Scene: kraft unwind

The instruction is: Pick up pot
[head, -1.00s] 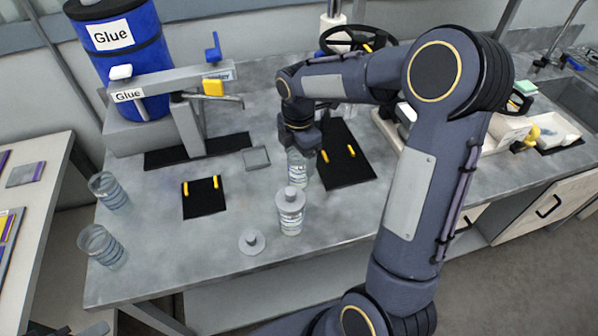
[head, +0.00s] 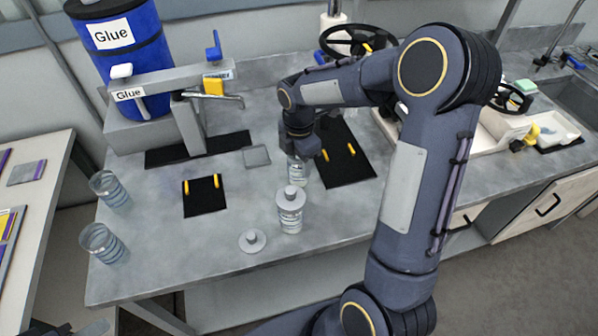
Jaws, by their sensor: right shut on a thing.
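My right gripper (head: 302,148) points down over the bench and is shut on the upper part of a clear pot (head: 297,171). The pot is upright, its top hidden by the fingers. I cannot tell whether its base touches the bench. A lidded pot (head: 291,211) stands just in front of it. Two open clear pots, one farther back (head: 109,188) and one nearer (head: 102,242), stand at the bench's left edge. A loose grey lid (head: 252,241) lies near the front edge. A small part at the bottom left edge may be my left gripper; its jaws cannot be made out.
A glue dispenser (head: 185,85) with a blue barrel (head: 117,55) stands at the back left. A black mat with yellow pegs (head: 204,197) lies left of the pots, another black mat (head: 345,170) right of them. A grey square plate (head: 256,156) lies between.

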